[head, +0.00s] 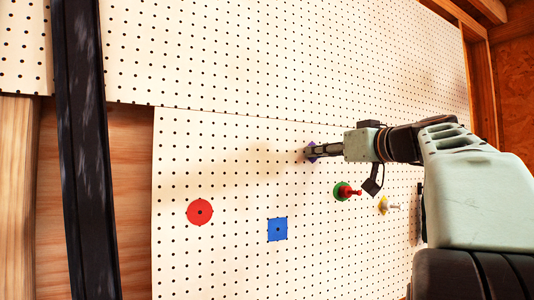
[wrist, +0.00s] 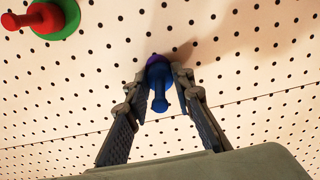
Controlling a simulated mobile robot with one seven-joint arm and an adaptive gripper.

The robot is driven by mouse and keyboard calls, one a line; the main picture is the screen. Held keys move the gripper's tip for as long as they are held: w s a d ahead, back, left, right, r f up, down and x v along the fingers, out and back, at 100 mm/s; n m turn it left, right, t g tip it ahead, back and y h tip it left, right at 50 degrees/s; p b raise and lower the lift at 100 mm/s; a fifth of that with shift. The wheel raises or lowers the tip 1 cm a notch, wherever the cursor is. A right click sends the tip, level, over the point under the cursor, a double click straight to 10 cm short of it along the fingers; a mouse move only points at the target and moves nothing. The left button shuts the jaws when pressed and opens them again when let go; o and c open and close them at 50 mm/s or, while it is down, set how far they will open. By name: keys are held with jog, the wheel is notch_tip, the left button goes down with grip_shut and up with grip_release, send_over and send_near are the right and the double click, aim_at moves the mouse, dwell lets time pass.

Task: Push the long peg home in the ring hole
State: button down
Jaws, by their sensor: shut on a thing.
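My gripper (head: 312,151) reaches to the pegboard from the right in the head view. In the wrist view its fingers (wrist: 161,78) are closed around a blue peg (wrist: 159,96) with a rounded knob. The blue peg stands against a purple mark (wrist: 153,60), which also shows in the head view (head: 310,152). How deep the blue peg sits is hidden. A red peg (head: 350,191) sticks out of a green round mark (head: 340,188); both also show at the top left of the wrist view. I cannot tell which mark is the ring hole.
The white pegboard (head: 230,150) carries a red disc (head: 199,211) and a blue square (head: 277,229), each with a dark centre. A yellow mark (head: 383,205) with a pale peg is at the right. A dark post (head: 82,150) stands at the left.

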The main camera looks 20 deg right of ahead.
jog(key=shift+s+d+f, duration=0.1)
jog(key=shift+s, duration=0.05)
jog(key=shift+s+d+b, duration=0.15)
jog(key=shift+s+b, duration=0.6)
jog(key=shift+s, duration=0.7)
jog(key=shift+s+d+b, duration=0.15)
jog(key=shift+s+b, duration=0.6)
jog(key=shift+s, duration=0.65)
jog(key=shift+w, duration=0.1)
